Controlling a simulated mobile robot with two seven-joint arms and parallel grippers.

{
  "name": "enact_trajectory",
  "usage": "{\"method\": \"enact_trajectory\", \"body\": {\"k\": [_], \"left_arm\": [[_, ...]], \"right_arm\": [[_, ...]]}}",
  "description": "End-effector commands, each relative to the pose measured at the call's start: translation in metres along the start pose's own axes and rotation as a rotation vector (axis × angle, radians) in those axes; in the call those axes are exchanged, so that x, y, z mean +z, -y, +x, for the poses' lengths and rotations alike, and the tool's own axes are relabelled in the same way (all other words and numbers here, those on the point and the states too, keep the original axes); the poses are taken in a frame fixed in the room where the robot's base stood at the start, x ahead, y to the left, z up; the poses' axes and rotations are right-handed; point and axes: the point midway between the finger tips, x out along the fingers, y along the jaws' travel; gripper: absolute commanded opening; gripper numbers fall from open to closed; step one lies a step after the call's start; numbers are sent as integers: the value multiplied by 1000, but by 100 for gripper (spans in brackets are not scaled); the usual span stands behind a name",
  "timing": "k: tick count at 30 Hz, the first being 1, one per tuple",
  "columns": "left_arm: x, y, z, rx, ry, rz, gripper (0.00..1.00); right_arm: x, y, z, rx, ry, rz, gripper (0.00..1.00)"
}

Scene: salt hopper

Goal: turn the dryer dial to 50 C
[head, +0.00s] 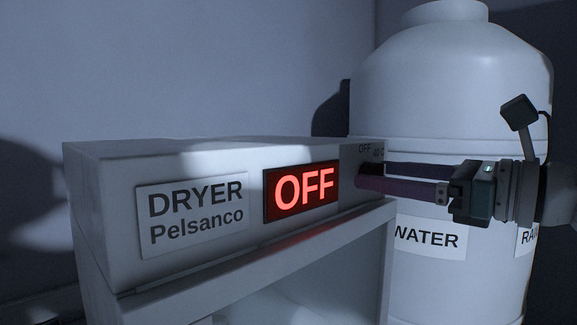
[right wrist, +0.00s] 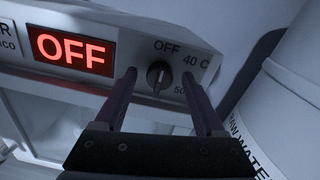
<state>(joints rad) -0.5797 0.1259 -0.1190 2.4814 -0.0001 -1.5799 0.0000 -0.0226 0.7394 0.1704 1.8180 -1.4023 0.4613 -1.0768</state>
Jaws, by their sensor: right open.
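The dryer (head: 110,175) is a white box with a "DRYER Pelsanco" label and a red lit display (head: 301,192) reading OFF. Its dial (right wrist: 159,75) is a small dark round knob on the front panel, with OFF, 40 C and a partly hidden 50 mark around it in the right wrist view. My right gripper (head: 365,178) reaches in from the right at the dial's end of the panel. In the right wrist view its open fingers (right wrist: 163,82) stand on either side of the dial, with gaps to it. In the head view the fingers hide most of the dial. My left gripper is not in view.
A large white water tank (head: 450,100) stands behind and right of the dryer, close to my right arm. Below the dryer box is an open white recess (head: 300,300). A plain wall (head: 200,60) is behind.

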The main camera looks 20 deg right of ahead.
Motion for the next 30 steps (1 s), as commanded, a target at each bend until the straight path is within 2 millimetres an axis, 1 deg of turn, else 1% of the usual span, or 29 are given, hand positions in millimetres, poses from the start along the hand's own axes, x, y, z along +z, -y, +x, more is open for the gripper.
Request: {"method": "enact_trajectory", "body": {"k": [9, 27, 28, 30], "left_arm": [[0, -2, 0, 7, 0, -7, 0], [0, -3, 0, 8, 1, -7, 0], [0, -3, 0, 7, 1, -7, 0], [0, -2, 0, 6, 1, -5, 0]], "right_arm": [[0, 0, 2, 1, -1, 0, 72], [0, 0, 2, 1, 0, 0, 4], [0, 0, 2, 1, 0, 0, 1], [0, 0, 2, 1, 0, 0, 0]]}}
